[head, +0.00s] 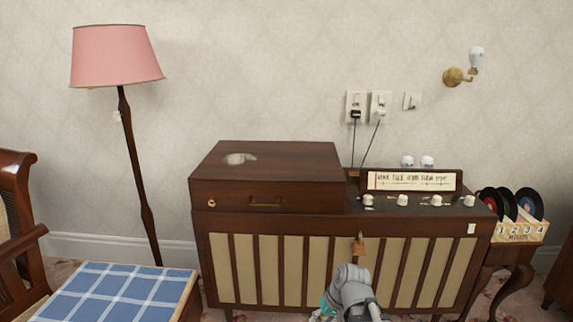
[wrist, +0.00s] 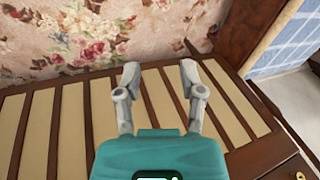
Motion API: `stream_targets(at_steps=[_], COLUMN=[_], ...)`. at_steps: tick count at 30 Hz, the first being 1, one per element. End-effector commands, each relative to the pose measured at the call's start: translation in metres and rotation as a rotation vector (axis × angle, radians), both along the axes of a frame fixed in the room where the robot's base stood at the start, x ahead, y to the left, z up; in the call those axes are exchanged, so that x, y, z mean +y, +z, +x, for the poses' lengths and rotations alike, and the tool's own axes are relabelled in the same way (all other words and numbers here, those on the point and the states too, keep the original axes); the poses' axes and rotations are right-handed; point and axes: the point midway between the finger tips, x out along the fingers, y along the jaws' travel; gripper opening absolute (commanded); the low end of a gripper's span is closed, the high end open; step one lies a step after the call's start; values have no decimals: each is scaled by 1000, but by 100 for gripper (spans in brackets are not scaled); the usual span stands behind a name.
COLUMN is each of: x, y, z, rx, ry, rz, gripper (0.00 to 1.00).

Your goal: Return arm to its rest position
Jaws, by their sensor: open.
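My gripper (wrist: 159,72) shows in the wrist view with its two grey fingers apart and nothing between them. Its teal body fills the bottom middle of that view. Behind the fingers is the slatted front of the wooden record console (wrist: 70,125), seen at a slant. In the head view my grey arm rises from the bottom edge in front of the console (head: 218,225). The fingers cannot be made out clearly there. A small brown piece (head: 360,246) shows just above the arm against the console front; I cannot tell what it is.
A blue checked surface (head: 120,290) and a wooden chair (head: 18,200) stand at the left, near a pink-shaded lamp (head: 115,57). A record crate (head: 512,232) on a small table is at the right. Floral carpet (wrist: 90,30) shows in the wrist view.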

Motion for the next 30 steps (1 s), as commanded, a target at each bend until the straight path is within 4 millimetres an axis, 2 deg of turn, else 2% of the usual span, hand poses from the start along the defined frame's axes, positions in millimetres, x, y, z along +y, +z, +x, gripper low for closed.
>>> stream_targets(at_steps=[6, 16, 30], x=[-37, -75, -73], y=[-9, -11, 38], z=[-18, -36, -34], rx=[58, 116, 113], ry=[-36, -86, -83], rz=[-167, -341, -334], gripper=[51, 51, 51])
